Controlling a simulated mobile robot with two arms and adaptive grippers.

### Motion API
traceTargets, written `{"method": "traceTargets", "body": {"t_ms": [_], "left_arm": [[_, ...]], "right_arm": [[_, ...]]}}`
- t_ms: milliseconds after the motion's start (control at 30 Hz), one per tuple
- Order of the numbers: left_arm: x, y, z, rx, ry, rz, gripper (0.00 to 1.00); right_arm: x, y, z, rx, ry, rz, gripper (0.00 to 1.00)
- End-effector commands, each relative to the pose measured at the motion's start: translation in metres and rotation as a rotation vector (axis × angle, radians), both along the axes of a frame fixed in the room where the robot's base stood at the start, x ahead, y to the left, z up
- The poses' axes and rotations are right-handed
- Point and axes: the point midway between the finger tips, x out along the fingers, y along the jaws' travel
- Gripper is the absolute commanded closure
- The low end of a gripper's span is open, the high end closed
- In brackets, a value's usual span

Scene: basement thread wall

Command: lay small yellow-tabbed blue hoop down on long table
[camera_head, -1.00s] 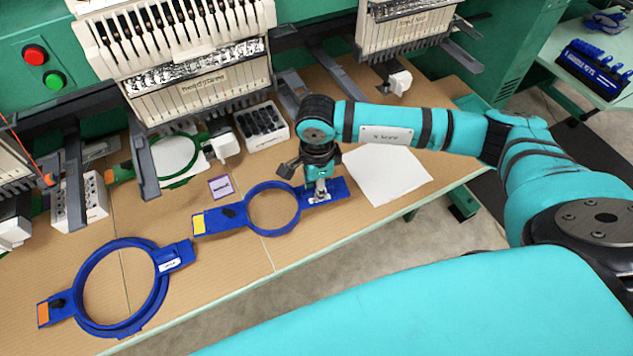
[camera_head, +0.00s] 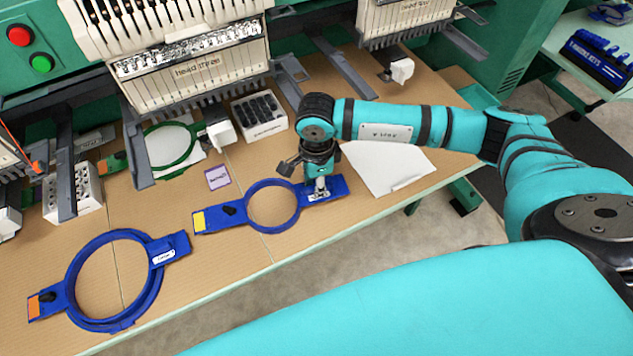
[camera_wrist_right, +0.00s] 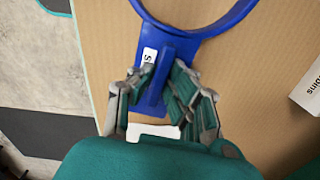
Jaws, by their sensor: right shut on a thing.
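The small blue hoop (camera_head: 216,218) with a yellow tab (camera_head: 199,221) at its left end is over the front part of the long table (camera_head: 222,258). My right gripper (camera_head: 320,190) is shut on the hoop's right arm, near its white label. In the right wrist view the gripper (camera_wrist_right: 157,95) has a finger on each side of the blue bar of the hoop (camera_wrist_right: 182,46). The hoop looks level and very low; I cannot tell whether it touches the table. My left gripper is not in view.
A larger blue hoop (camera_head: 150,290) with an orange tab lies at the left. A purple card (camera_head: 218,178), a green hoop (camera_head: 186,160), a white box (camera_head: 259,117) and white sheets (camera_head: 388,160) lie around. Embroidery heads (camera_head: 195,70) overhang the back.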

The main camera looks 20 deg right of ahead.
Motion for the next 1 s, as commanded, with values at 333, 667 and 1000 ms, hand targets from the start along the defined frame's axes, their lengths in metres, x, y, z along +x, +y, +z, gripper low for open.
{"method": "traceTargets", "body": {"t_ms": [333, 667, 1000], "left_arm": [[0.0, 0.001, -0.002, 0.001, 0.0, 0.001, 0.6], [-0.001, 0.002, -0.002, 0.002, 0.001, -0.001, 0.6], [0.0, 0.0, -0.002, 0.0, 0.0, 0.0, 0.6]], "right_arm": [[0.0, 0.0, -0.001, 0.0, 0.0, 0.0, 0.59], [0.0, 0.0, 0.003, 0.0, -0.001, 0.0, 0.59], [0.001, 0.0, 0.066, 0.001, -0.006, 0.001, 0.59]]}}
